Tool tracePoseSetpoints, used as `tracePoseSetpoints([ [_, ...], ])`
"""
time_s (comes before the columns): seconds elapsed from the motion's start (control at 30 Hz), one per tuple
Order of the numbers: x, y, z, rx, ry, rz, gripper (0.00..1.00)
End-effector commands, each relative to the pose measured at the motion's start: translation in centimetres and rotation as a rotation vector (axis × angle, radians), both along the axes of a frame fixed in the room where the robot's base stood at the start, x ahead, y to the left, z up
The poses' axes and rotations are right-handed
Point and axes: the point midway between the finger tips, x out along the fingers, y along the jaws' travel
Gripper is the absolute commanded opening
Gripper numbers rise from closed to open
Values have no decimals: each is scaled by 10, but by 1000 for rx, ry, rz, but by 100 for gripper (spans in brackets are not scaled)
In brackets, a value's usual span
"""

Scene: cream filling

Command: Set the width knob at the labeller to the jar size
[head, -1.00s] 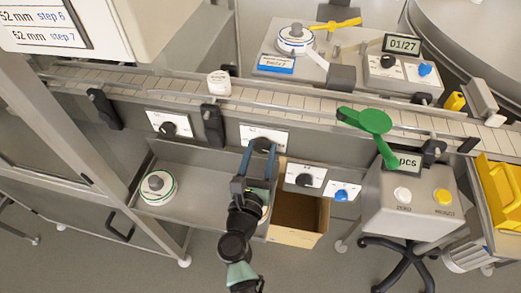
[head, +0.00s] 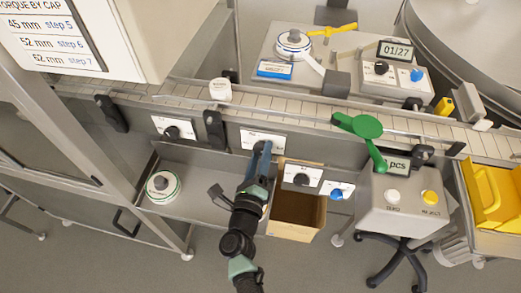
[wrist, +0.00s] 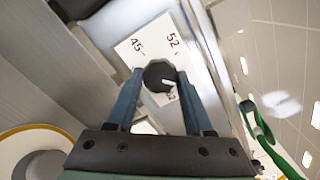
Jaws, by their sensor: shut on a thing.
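The width knob (wrist: 158,73) is a small dark knob on a white scale plate (wrist: 138,42) in the wrist view. The plate reads 45 and 52, and a third number is partly covered by the knob and a finger. A white mark on the knob lies on its lower right side, towards that covered number. My gripper (wrist: 160,86) is shut on the knob, one blue finger on each side. In the head view my gripper (head: 260,158) reaches up to the plate (head: 275,138) on the conveyor's front, and the knob is mostly hidden there.
Another knob (head: 172,132) sits left on the same front, and a black knob (head: 301,179) and blue button (head: 336,194) sit right. A white jar (head: 220,88) stands on the conveyor. An open cardboard box (head: 299,230) is close right of my arm. A green paddle (head: 365,126) overhangs further right.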

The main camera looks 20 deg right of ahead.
Motion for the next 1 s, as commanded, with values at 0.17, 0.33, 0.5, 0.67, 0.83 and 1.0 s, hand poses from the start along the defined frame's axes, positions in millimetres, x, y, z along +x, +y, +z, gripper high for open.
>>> tracePoseSetpoints([
  [0.17,0,0,3,-139,94,1,0],
  [0.33,0,0,3,-273,185,1,0],
  [0.5,0,0,3,-407,276,2,0],
  [0.67,0,0,4,-533,360,1,0],
  [0.83,0,0,3,-660,447,2,0],
  [1.0,0,0,3,-772,522,1,0],
])
